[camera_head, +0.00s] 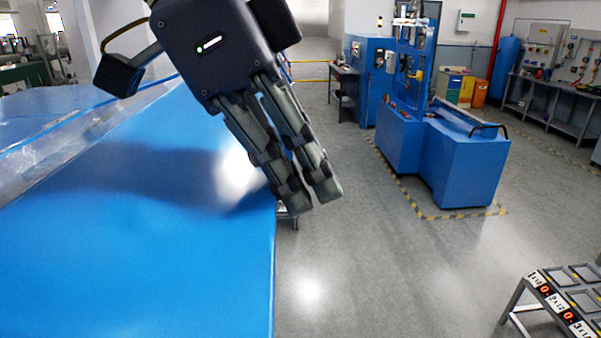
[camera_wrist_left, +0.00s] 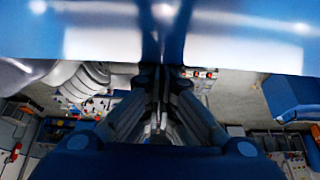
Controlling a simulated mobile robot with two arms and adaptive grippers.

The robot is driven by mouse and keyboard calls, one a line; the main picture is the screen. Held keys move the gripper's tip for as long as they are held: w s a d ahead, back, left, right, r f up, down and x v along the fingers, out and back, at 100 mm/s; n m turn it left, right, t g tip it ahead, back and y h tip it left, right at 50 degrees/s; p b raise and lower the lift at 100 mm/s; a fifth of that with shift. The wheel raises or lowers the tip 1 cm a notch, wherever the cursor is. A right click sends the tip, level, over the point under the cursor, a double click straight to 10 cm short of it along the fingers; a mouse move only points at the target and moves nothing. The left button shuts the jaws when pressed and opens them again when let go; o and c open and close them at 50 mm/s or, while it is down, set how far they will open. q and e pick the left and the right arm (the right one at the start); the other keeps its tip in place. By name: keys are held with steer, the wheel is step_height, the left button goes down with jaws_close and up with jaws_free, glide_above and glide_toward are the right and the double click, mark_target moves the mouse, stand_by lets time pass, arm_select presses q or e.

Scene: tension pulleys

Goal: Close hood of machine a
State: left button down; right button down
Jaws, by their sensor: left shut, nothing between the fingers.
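A large blue glossy panel (camera_head: 140,240), which looks like the hood of machine a, fills the left and lower left of the head view. My left gripper (camera_head: 318,198) is shut and empty, with its fingers pointing down at the panel's right edge. In the left wrist view a blue surface (camera_wrist_left: 90,35) spans the top of the picture, and the shut fingers (camera_wrist_left: 160,85) point up toward it. I cannot tell whether the fingers touch the panel. My right gripper is not in view.
A blue machine (camera_head: 440,150) stands on the floor at the right, inside striped floor tape. A metal rack with numbered slots (camera_head: 560,300) is at the lower right. Benches (camera_head: 555,105) line the back right. The grey floor (camera_head: 390,270) between is clear.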

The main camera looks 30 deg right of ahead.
arm_select(q)
steer(key=shift+w+a+f+b, duration=0.2)
steer(key=shift+w+f+b, duration=0.1)
steer(key=shift+f, duration=0.25)
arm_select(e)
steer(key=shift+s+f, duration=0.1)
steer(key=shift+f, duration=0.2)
